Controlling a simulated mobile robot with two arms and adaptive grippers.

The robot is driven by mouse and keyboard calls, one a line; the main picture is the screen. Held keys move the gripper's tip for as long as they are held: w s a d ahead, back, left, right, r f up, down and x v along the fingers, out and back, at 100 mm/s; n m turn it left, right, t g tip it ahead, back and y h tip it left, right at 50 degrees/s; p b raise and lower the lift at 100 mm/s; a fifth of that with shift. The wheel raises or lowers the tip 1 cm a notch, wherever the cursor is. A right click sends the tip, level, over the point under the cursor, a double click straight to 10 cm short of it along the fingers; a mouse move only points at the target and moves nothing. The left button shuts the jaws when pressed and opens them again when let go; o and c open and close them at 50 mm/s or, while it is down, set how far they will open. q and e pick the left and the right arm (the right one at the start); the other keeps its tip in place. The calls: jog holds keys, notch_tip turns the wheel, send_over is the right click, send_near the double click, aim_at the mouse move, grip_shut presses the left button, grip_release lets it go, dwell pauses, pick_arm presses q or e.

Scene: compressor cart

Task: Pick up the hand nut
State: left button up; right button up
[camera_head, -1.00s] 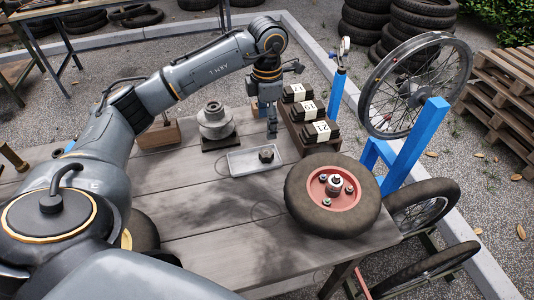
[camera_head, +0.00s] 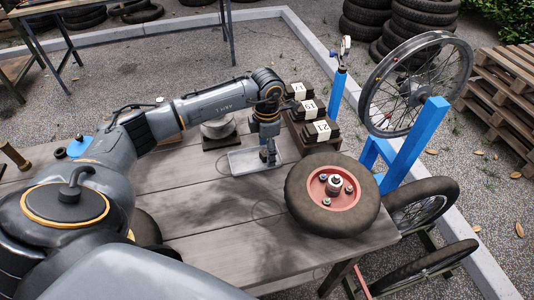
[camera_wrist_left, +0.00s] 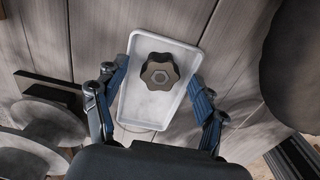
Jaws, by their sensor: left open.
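The hand nut (camera_wrist_left: 160,72) is a dark lobed knob with a hexagonal centre. It lies in a shallow white tray (camera_wrist_left: 150,110) on the wooden table; the tray also shows in the head view (camera_head: 240,163). My left gripper (camera_head: 267,158) is over the right part of the tray and hides most of the nut in the head view. In the left wrist view my left gripper (camera_wrist_left: 158,105) is open, its blue-grey fingers on either side of the tray, with the nut between and beyond them, not held. My right gripper is not in view.
A wheel with a red hub (camera_head: 334,194) lies on the table right of the tray. Numbered dark blocks (camera_head: 320,131) stand behind it. A grey stepped pulley (camera_head: 218,130) stands behind the tray. The table (camera_head: 195,200) is bare in front of the tray.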

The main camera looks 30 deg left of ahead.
pick_arm(q)
jog(key=shift+c, duration=0.2)
jog(key=c, duration=1.1)
jog(key=shift+r, duration=0.1)
